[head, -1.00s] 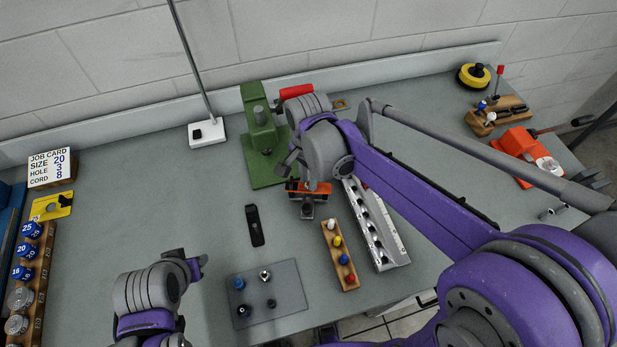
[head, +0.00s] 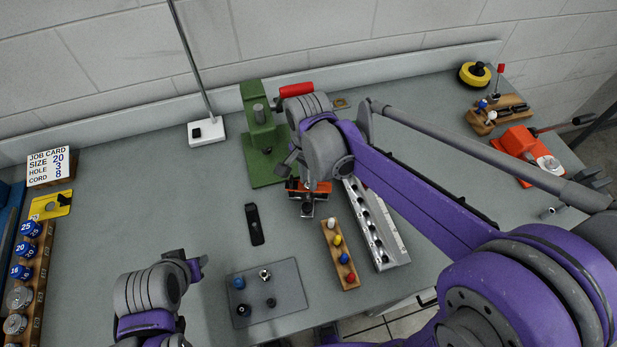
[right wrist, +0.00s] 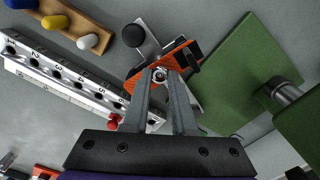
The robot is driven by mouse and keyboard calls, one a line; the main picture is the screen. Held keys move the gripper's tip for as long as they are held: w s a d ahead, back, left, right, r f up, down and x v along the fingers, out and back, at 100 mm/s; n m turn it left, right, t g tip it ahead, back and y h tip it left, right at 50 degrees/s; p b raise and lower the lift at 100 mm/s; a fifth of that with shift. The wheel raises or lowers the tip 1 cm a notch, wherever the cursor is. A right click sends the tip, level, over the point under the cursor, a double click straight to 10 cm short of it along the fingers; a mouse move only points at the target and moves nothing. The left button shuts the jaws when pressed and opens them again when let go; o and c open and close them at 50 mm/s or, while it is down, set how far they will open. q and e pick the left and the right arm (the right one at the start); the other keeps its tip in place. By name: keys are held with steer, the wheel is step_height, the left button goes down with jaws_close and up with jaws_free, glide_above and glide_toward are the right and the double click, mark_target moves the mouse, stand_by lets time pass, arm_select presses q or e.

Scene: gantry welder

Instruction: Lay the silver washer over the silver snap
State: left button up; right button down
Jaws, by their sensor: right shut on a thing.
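My right gripper (right wrist: 160,78) is shut on a small round silver piece with a dark centre, which looks like the silver washer (right wrist: 160,74). It is held right above an orange fixture (right wrist: 189,57), which also shows in the head view (head: 322,187). Whether the washer touches anything below cannot be told. The silver snap is not clearly seen at the fixture; the fingers and washer cover that spot. A small silver piece (head: 264,274) stands on the dark grey mat (head: 290,293). My left arm is at the lower left; its jaws are not clear.
A green press (head: 262,140) with a red handle stands behind the fixture. A numbered silver rail (head: 384,235) and a wooden strip (head: 331,241) with coloured pegs lie right of it. A black tool (head: 255,225) lies left. The bench's left middle is clear.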

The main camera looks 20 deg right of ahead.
steer(key=shift+r, duration=0.3)
steer(key=c, duration=0.6)
jaws_free()
steer(key=shift+c, duration=0.2)
step_height(320, 180, up, 11)
steer(key=shift+p, duration=0.45)
steer(key=shift+s+f, duration=0.1)
steer(key=shift+f, duration=0.05)
